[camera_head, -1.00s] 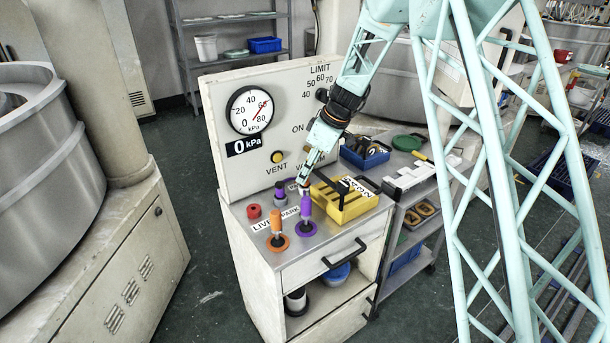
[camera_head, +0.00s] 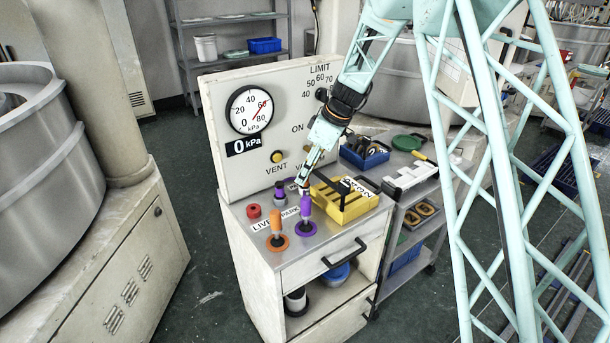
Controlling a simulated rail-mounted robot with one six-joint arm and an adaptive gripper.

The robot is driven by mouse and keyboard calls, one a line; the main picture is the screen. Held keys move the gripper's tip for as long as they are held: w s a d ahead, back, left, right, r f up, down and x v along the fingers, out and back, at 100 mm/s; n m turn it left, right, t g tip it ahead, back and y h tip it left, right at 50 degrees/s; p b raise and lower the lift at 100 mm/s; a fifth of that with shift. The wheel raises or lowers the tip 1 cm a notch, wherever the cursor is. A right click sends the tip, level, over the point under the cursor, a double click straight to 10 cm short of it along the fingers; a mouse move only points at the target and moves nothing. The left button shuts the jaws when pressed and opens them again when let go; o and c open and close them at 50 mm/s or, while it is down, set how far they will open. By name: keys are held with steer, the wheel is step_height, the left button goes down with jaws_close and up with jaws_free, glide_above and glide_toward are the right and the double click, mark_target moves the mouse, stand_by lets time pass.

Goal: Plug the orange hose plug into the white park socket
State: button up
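My gripper (camera_head: 303,187) points down at the top of the purple plug, apart from the orange one. Its fingers are too small to show whether they are open or closed on the purple plug. I cannot make out a white park socket.
A red knob (camera_head: 253,211) and a grey and purple fitting (camera_head: 280,195) stand behind the plugs. A yellow box (camera_head: 343,203) stands close on the right. The gauge panel (camera_head: 222,170) rises behind. A trolley with a blue bin (camera_head: 365,160) adjoins the cabinet.

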steer(key=v, duration=1.1)
stand_by(0.7)
steer(key=s+d+r+m+h, duration=0.1)
steer(key=s+d+r+m, duration=0.1)
steer(key=s+d+r, duration=0.5)
steer(key=s+d+r+m+t, duration=0.1)
steer(key=s+r+m, duration=0.35)
steer(key=s, duration=0.75)
steer(key=s+d+r+h, duration=0.1)
steer(key=s+d+r, duration=0.3)
steer(key=s+r, duration=0.45)
steer(key=s+d+m, duration=0.2)
steer(key=s+d, duration=0.1)
steer(key=s, duration=0.7)
steer(key=s+d+f+m+t+h, duration=0.1)
steer(key=s+d+m, duration=0.1)
steer(key=s, duration=0.8)
steer(key=s+d+f+m+h, duration=0.1)
steer(key=s+d+m, duration=0.2)
steer(key=s, duration=0.8)
steer(key=shift+d+m+t, duration=0.3)
steer(key=shift+d+m, duration=0.05)
